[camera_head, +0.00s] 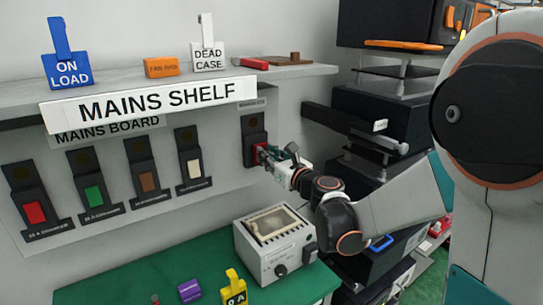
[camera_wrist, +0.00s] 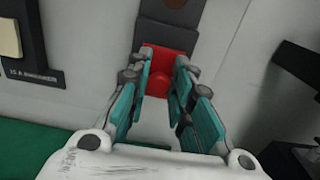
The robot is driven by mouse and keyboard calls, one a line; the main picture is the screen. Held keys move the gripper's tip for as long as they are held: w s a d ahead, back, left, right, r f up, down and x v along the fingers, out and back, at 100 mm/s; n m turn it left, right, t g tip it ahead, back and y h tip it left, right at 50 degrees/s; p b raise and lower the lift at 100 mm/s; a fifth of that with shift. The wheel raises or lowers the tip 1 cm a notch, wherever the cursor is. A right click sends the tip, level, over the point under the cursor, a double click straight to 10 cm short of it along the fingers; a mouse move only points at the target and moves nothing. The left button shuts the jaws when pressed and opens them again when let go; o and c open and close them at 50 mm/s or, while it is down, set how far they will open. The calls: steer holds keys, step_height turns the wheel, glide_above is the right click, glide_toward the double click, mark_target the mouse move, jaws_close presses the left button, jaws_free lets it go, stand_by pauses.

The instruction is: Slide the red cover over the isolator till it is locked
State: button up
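The isolator (camera_head: 253,128) is a dark upright fixture at the right end of the mains board. In the wrist view its dark plate (camera_wrist: 172,38) rises above a red cover (camera_wrist: 172,62). The red cover (camera_head: 260,153) sits low on the plate in the head view, partly hidden by my gripper. My gripper (camera_head: 268,155) is right at the cover. In the wrist view the two teal fingers of my gripper (camera_wrist: 165,68) stand apart, with red between and beyond their tips. I cannot tell whether they press on the cover.
Several similar dark fixtures with red, green (camera_head: 95,196), brown and cream parts line the board to the left. The mains shelf (camera_head: 290,73) overhangs above. A grey instrument box (camera_head: 275,245) stands on the green bench below my arm. Black shelving (camera_head: 375,120) is at the right.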

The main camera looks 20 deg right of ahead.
steer(key=o, duration=0.3)
steer(key=shift+s+a, duration=0.1)
steer(key=shift+a, duration=0.15)
steer(key=shift+o, duration=0.2)
steer(key=shift+d, duration=0.1)
steer(key=v, duration=1.2)
